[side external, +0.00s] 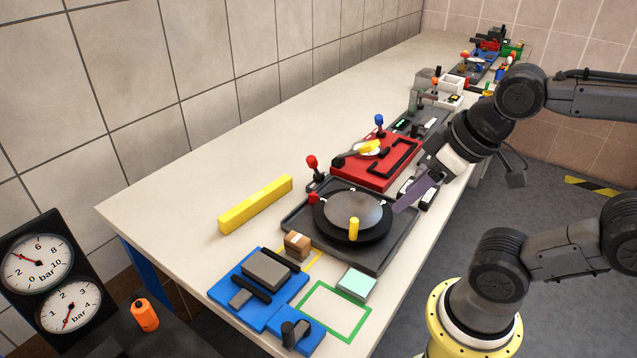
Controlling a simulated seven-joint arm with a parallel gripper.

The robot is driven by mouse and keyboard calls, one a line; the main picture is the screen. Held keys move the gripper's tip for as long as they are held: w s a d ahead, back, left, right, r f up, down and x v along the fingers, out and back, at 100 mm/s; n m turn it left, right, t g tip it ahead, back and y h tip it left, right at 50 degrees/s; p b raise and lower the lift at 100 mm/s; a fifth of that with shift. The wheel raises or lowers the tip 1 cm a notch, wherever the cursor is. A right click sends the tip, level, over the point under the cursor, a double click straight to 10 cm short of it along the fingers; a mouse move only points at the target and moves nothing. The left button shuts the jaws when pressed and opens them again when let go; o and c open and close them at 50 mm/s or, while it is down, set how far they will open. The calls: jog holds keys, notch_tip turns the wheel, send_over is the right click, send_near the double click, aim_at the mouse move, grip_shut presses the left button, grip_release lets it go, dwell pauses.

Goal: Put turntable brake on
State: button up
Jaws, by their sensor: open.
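The turntable (372,211) is a grey disc with a black rim, set on a dark square tray (388,252). A yellow peg (354,229) stands upright near its front edge. A lever with a red ball knob (312,163) stands at the tray's back left corner, tilted a little. A smaller red part (313,198) sits at the disc's left rim; I cannot tell which of the two is the brake. My gripper (398,209) is open, with purple-grey fingers, close to the right edge of the turntable. Whether it touches the rim is unclear.
A red plate (372,176) with a black slot and a blue-knobbed lever (379,120) lies behind the turntable. A yellow bar (256,204) lies to the left. A blue fixture (228,288), brown box (297,245) and mint block (356,284) are in front.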

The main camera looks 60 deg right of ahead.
dwell(0.3)
jog(key=shift+o, duration=0.8)
jog(key=w+a+r+m+g+y, duration=0.1)
jog(key=w+r+m, duration=0.4)
jog(key=r+m, duration=0.35)
jog(key=w+d+r+m+g+y, duration=0.1)
jog(key=w+d+r+m, duration=0.15)
jog(key=w, duration=0.25)
jog(key=w+d+r+m+g+y, duration=0.1)
jog(key=w+r+m, duration=0.15)
jog(key=w, duration=0.35)
jog(key=m, duration=0.5)
send_over(313, 156)
jog(key=s+a, duration=0.1)
jog(key=s, duration=0.2)
notch_tip(313, 156, down, 4)
jog(key=w+d+f+m+g+y, duration=0.1)
jog(key=w+d+f, duration=0.1)
jog(key=d+f, duration=0.45)
jog(key=x, duration=1.3)
jog(key=shift+s+a+f, duration=0.3)
jog(key=shift+s+a, duration=0.05)
jog(key=shift+a, duration=0.05)
